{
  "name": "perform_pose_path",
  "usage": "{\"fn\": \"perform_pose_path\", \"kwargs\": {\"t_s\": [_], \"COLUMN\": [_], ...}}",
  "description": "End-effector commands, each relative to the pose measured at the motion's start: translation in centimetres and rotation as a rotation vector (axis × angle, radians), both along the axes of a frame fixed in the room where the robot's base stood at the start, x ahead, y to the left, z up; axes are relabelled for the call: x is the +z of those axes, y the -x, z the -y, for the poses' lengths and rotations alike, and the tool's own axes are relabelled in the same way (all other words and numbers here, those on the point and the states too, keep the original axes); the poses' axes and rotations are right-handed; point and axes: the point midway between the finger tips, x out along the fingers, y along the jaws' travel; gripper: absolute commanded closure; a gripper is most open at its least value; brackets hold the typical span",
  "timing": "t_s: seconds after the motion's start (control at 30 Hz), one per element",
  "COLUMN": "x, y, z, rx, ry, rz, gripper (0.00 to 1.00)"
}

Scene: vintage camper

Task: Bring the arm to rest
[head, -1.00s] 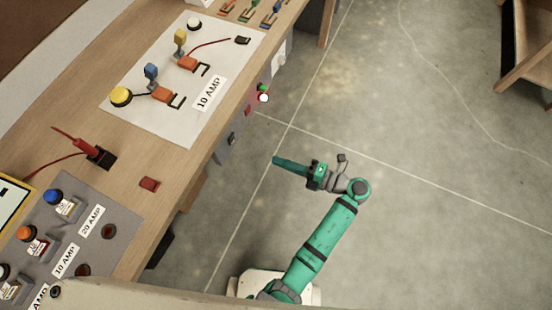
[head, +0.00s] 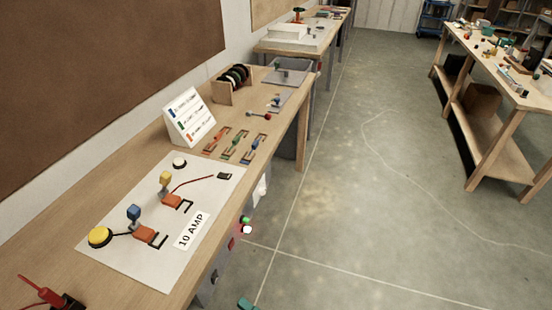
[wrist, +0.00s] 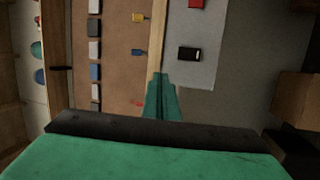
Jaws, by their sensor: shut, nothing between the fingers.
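My gripper shows at the bottom edge of the head view as a small green tip (head: 247,303); the rest of the arm is out of that frame. In the wrist view my green fingers (wrist: 163,98) are together, with nothing between them. They hang clear of the workbench (head: 150,125), over the floor side of its front edge in the head view.
A white board (head: 120,250) with coloured switches, labelled 10 AMP, lies on the bench. Coloured clips (head: 237,146), a card stand (head: 189,118) and a rack (head: 234,84) stand farther along. Another table (head: 500,60) is at right. The floor (head: 380,200) between is clear.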

Motion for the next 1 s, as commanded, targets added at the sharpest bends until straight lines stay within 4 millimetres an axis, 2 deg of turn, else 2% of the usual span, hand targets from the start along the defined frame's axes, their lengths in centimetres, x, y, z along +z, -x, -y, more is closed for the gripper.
{"fn": "perform_pose_path", "kwargs": {"t_s": [0.03,0.17,0.3,0.47,0.7,0.87,1.0], "x": [0.9,3.6,5.9,7.5,7.4,6.1,4.8], "y": [1.2,3.2,5.4,7.9,11.7,14.7,17.2], "z": [-0.4,-0.2,0.8,2.7,5.8,7.2,7.5], "rx": [-0.035,-0.139,-0.247,-0.37,-0.548,-0.657,-0.73], "ry": [-0.061,-0.222,-0.395,-0.587,-0.847,-0.993,-1.086], "rz": [-0.011,-0.048,-0.12,-0.244,-0.512,-0.734,-0.917], "gripper": [1.0,1.0,1.0,1.0,1.0,1.0,1.0]}}
